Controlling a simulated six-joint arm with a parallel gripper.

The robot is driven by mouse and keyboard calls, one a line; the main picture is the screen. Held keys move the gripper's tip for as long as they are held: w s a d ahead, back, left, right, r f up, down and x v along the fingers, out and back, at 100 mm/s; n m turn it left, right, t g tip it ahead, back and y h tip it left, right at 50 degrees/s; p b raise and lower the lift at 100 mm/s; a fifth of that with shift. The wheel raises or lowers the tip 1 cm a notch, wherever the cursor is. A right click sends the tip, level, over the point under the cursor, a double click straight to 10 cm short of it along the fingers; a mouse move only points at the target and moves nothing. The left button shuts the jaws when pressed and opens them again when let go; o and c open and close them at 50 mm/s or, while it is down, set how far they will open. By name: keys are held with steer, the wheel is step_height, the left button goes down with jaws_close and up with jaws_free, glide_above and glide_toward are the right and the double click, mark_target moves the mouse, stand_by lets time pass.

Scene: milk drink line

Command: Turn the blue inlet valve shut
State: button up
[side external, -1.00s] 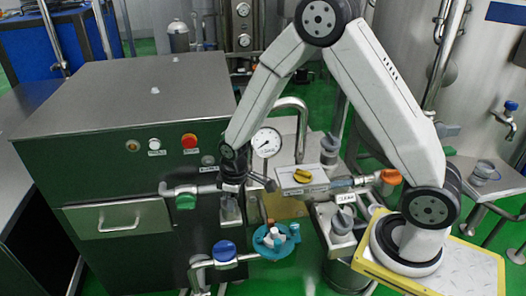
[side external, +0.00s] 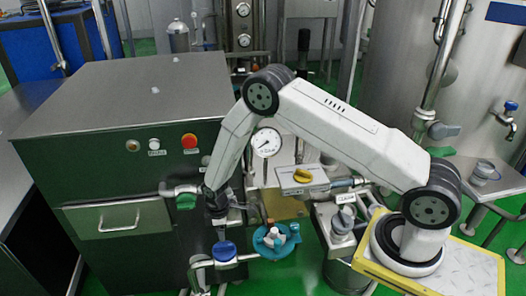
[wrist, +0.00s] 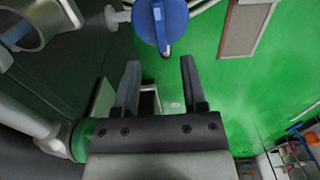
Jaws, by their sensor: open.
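The blue valve handle (side external: 224,251) sits on a metal pipe low in front of the green cabinet. In the wrist view the blue handle (wrist: 172,22) is at the top, just beyond the fingertips and not between them. My gripper (side external: 220,236) points down just above the handle in the side view. In the wrist view my gripper (wrist: 160,64) shows two dark fingers spread apart with nothing between them. The side view is too small to tell whether a fingertip touches the handle.
A green valve handle (side external: 186,201) is on a pipe left of my wrist, close to it. A teal round holder (side external: 266,246) with small items is right of the blue handle. Green floor lies below.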

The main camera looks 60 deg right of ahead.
mark_target(223, 245)
steer(key=shift+f, duration=0.1)
steer(key=shift+f, duration=3.75)
jaws_close()
